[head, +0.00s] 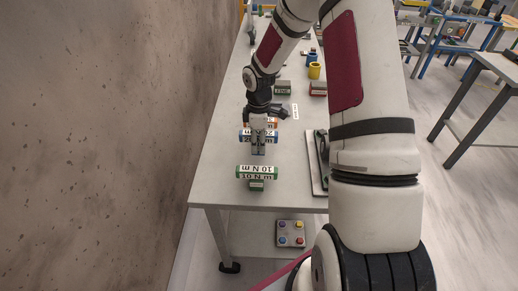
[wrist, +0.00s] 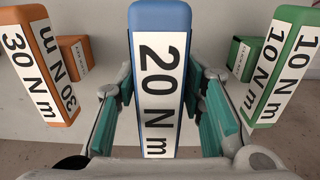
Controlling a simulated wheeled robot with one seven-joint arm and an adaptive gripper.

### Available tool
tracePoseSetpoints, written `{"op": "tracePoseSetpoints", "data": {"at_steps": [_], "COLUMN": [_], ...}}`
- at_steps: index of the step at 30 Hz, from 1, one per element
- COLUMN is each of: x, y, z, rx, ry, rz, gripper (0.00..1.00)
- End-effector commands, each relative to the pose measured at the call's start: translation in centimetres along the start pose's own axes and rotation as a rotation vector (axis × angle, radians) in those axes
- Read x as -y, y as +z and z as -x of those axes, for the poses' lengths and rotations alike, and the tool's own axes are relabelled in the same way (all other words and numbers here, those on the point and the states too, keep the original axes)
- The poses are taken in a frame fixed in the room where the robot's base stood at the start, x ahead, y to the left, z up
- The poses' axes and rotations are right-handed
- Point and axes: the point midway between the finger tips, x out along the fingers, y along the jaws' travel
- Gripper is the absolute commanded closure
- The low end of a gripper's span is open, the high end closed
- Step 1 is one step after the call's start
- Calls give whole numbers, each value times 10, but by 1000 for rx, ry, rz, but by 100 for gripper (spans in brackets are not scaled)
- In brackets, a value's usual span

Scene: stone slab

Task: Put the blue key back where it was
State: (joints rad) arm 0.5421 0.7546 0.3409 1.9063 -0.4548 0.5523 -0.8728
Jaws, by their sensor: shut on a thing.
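The blue key (wrist: 160,60), labelled "20 N m", is between the teal-padded fingers of my gripper (wrist: 160,118) in the wrist view. My gripper is shut on it. In the head view the blue key (head: 244,136) shows on both sides of my gripper (head: 258,150), which hides its middle. It lies between the orange key (wrist: 22,60), labelled "30 N m", and the green key (wrist: 287,70), labelled "10 N m". It looks nearer to the wrist camera than those two. Whether it touches anything below is hidden.
The orange key is mostly hidden behind my gripper. Farther back are a green block (head: 283,88), a red block (head: 318,89) and a yellow cup (head: 315,71). A wall stands left.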

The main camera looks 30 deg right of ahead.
Motion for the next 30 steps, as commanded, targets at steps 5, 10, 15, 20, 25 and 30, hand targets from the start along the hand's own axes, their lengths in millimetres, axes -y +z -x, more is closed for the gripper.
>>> {"op": "tracePoseSetpoints", "data": {"at_steps": [5, 10, 15, 20, 25, 30], "x": [1, 0, 0, 0, 0, 0], "y": [0, 0, 0, 0, 0, 0], "z": [-20, -36, -36, -39, -39, -38], "rx": [1, 0, 0, 1, 1, 1], "ry": [-2, 1, 2, 1, 0, 0], "rz": [3, 1, 1, 1, 1, 1], "gripper": [100, 100, 100, 100, 44, 44]}}
